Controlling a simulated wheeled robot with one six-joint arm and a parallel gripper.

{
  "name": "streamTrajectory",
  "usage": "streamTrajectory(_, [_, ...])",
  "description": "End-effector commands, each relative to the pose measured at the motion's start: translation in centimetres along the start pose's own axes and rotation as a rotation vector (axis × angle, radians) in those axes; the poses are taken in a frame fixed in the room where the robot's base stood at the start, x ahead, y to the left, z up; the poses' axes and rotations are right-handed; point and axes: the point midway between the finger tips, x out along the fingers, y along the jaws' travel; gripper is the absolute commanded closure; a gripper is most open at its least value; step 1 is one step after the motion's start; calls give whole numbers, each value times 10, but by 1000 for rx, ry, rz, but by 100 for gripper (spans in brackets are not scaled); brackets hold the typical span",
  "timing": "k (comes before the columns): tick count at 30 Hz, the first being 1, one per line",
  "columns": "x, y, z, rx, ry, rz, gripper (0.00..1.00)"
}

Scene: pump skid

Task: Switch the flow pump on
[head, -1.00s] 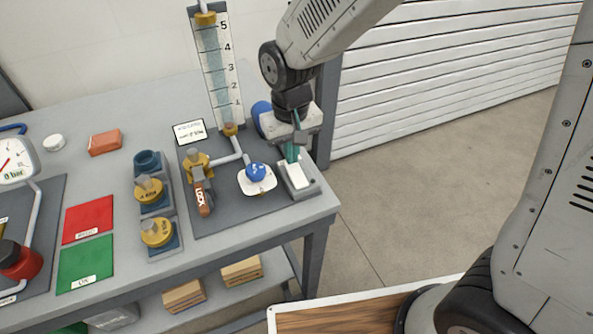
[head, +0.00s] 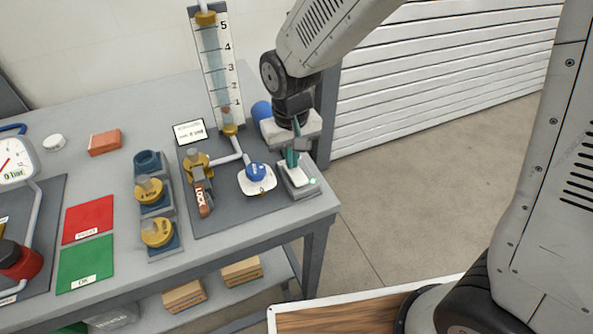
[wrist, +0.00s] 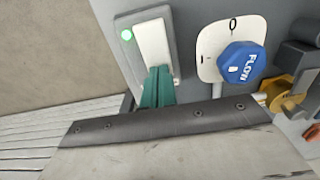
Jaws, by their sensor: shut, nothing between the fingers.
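The pump switch, a white rocker (head: 296,178) on a grey box, stands at the right end of the dark skid plate. In the wrist view the rocker (wrist: 152,42) shows close up, with a lit green lamp (wrist: 127,34) beside it. My gripper (head: 292,160) has teal fingers, shut and empty, at the rocker's near end in the wrist view (wrist: 159,72). The fingers hide that end, so I cannot tell if they touch it. The blue FLOW knob (wrist: 241,63) sits on a white dial plate beside the switch.
A gauge tube (head: 218,70) stands behind the knob. A yellow valve with an orange LOCK tag (head: 204,203) is left of it. Red (head: 88,219) and green (head: 86,262) mats lie further left. The table's right edge is close to the switch.

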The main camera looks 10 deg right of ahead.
Motion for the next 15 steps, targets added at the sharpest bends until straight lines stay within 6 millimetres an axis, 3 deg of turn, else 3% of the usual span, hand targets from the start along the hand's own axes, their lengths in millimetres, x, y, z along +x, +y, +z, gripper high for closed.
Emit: streamTrajectory(15, [-36, 0, -1, 0, 3, -1, 100])
